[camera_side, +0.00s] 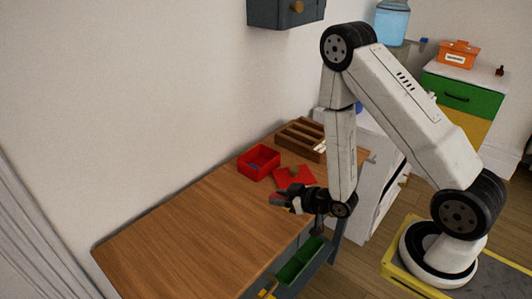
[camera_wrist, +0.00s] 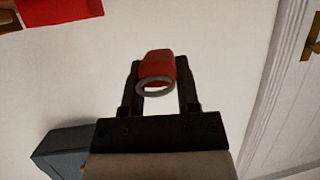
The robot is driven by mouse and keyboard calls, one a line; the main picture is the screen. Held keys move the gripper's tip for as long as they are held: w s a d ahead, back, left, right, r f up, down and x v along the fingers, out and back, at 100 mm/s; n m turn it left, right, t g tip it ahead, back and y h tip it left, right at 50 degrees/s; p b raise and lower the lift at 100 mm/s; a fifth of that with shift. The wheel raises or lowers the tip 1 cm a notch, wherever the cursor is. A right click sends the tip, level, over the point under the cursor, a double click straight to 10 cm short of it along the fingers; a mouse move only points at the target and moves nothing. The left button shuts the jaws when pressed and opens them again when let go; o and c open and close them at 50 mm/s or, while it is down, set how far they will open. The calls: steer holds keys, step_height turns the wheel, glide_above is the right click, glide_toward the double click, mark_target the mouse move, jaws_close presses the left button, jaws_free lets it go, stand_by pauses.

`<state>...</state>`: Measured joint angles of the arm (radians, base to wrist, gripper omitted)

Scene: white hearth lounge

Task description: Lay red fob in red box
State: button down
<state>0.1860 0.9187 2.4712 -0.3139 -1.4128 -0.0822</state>
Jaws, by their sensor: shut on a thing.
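The red fob (camera_wrist: 160,66) has a grey ring at its near end. My gripper (camera_wrist: 157,75) is shut on it, with the fob between the two dark fingers. In the side view my gripper (camera_side: 283,199) is over the right part of the wooden table, with a bit of the red fob (camera_side: 273,198) showing at its tip. The open red box (camera_side: 259,175) stands on the table, beyond my gripper and a little to the left. Something small and blue lies inside it. My gripper is apart from the box.
A flat red piece (camera_side: 290,173) with a greenish thing on it lies right of the box. A wooden compartment tray (camera_side: 284,138) stands behind. A green drawer (camera_side: 300,264) is open below the table's front edge. The left of the wooden table (camera_side: 170,235) is clear.

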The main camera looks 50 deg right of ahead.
steer(key=shift+w+r, duration=0.35)
steer(key=shift+r, duration=0.1)
steer(key=w+r+m+h, duration=0.1)
steer(key=w+r, duration=0.1)
steer(key=r, duration=0.4)
steer(key=w+a+r+h, duration=0.1)
steer(key=w+r, duration=0.2)
steer(key=r, duration=0.3)
steer(key=shift+w+a+r+m, duration=0.25)
steer(key=shift+r+m, duration=0.05)
steer(key=shift+m, duration=0.1)
steer(key=shift+f, duration=0.1)
steer(key=shift+n+y, duration=0.8)
steer(key=shift+y, duration=0.1)
steer(key=s+f, duration=0.2)
steer(key=f, duration=0.2)
steer(key=s+d+f, duration=0.1)
steer(key=f, duration=0.3)
steer(key=s+f, duration=0.2)
steer(key=f, duration=0.2)
steer(key=shift+s+d+f, duration=0.25)
steer(key=shift+s+f, duration=0.45)
steer(key=shift+f, duration=0.1)
steer(key=shift+f, duration=2.85)
